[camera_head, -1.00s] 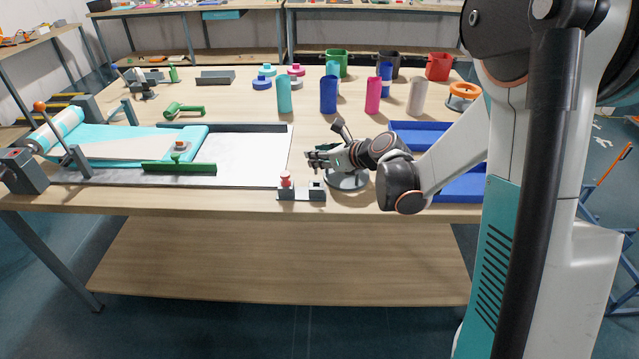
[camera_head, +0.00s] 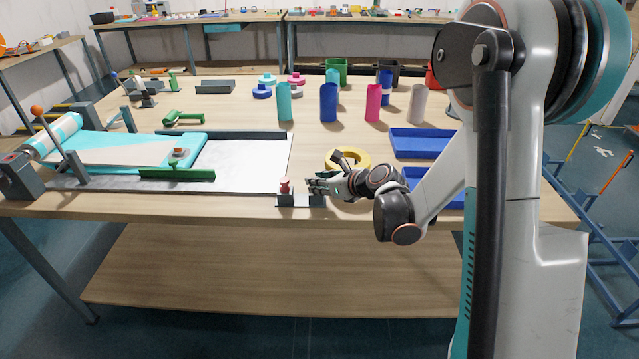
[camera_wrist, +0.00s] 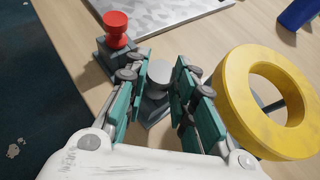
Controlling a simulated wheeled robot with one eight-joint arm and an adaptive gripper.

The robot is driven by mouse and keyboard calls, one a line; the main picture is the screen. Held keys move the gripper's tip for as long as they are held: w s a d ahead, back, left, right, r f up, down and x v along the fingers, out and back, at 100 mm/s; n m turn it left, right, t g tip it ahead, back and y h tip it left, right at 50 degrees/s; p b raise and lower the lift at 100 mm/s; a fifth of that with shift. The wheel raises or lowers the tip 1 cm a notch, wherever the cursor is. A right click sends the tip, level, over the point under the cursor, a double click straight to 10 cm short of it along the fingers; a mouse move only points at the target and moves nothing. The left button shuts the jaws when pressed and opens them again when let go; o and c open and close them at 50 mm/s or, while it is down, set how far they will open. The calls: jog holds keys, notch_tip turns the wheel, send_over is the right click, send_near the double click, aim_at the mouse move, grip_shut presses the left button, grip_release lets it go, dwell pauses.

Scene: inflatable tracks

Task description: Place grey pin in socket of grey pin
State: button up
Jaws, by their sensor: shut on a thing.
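The grey pin (camera_wrist: 158,74) shows its round light-grey head between the teal fingers of my gripper (camera_wrist: 160,88) in the wrist view. My gripper is shut on it. The grey pin sits over the right-hand socket of a dark grey holder (camera_head: 301,200); how deep it is cannot be seen. In the head view my gripper (camera_head: 314,187) is low at the right end of the holder and hides the grey pin. A red pin (camera_head: 284,184) stands upright at the holder's left end; it also shows in the wrist view (camera_wrist: 116,27).
A yellow ring (camera_wrist: 262,105) lies close to the right of my gripper. Blue trays (camera_head: 422,143) lie further right. A white sheet (camera_head: 245,165) is to the left. The table's front edge is just before the holder. Coloured cups (camera_head: 328,103) stand behind.

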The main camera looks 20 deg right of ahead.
jog(key=o, duration=1)
jog(key=shift+o, duration=0.2)
jog(key=shift+r, duration=0.15)
jog(key=p+v, duration=0.4)
jog(key=v, duration=0.8)
